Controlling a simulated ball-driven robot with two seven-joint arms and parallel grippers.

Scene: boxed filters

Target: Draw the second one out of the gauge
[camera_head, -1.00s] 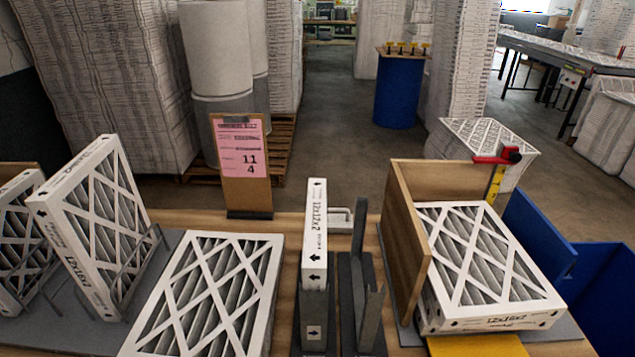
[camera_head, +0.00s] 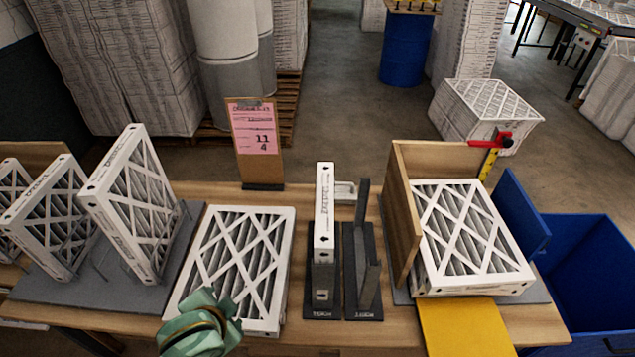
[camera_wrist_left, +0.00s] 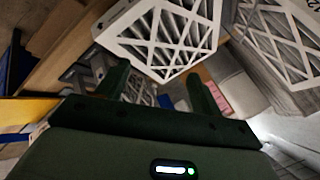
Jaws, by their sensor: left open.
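The gauge is a pair of dark upright slots in the middle of the bench. A white-framed filter (camera_head: 324,215) stands upright, edge-on, in its left slot (camera_head: 323,305). The right slot (camera_head: 362,300) is empty. My left gripper (camera_head: 205,325), green, is at the front edge of the bench, left of the gauge and over the near end of a flat-lying filter (camera_head: 238,260). In the left wrist view its fingers (camera_wrist_left: 160,88) are apart with nothing held, and a white filter (camera_wrist_left: 170,35) shows beyond them. My right gripper is out of view.
Several filters (camera_head: 130,205) lean in a rack on the left. A pink card (camera_head: 254,135) on a clipboard stands behind. On the right, a filter (camera_head: 470,240) lies beside a wooden fence (camera_head: 402,215), with a yellow chute (camera_head: 465,325) in front and a blue bin (camera_head: 590,270) beside.

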